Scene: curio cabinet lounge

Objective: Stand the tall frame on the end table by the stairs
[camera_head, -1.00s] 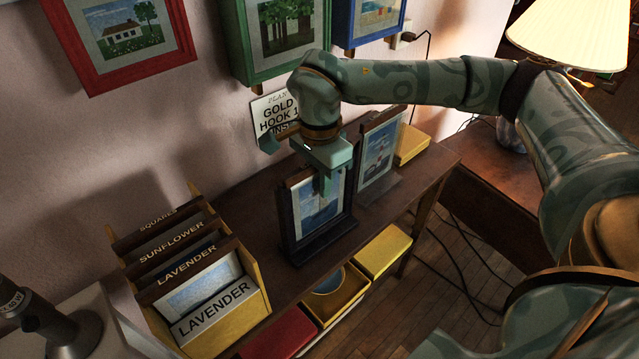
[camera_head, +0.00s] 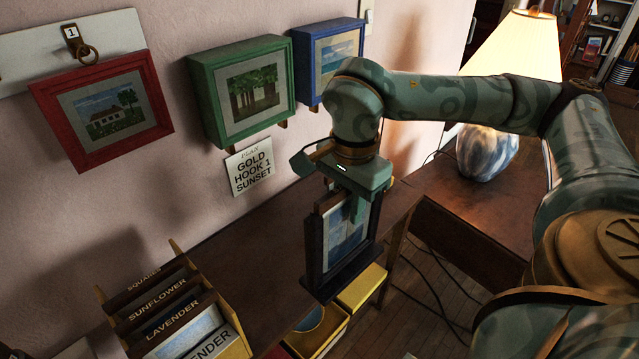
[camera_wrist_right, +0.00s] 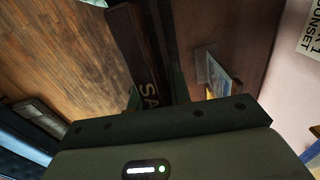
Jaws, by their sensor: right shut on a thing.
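The tall frame (camera_head: 336,242) is dark, upright and holds a bluish picture. My right gripper (camera_head: 346,203) is shut on its top edge from above. It appears raised off the dark console table (camera_head: 262,232), its base overlapping the table's front edge and a yellow bin in the head view. In the right wrist view, the frame's dark top (camera_wrist_right: 137,55), with partly hidden lettering, lies between the fingers (camera_wrist_right: 156,92). A wooden table (camera_head: 470,208) with a lamp stands at right; I cannot tell whether it is the end table. No stairs are clearly visible. My left gripper is not in view.
A lit lamp (camera_head: 487,150) stands on the right table. Red (camera_head: 105,108), green (camera_head: 240,85) and blue (camera_head: 328,55) frames hang on the wall. A labelled rack (camera_head: 170,310) is at lower left. Yellow bins (camera_head: 361,288) sit below; cords (camera_head: 440,265) lie on the floor.

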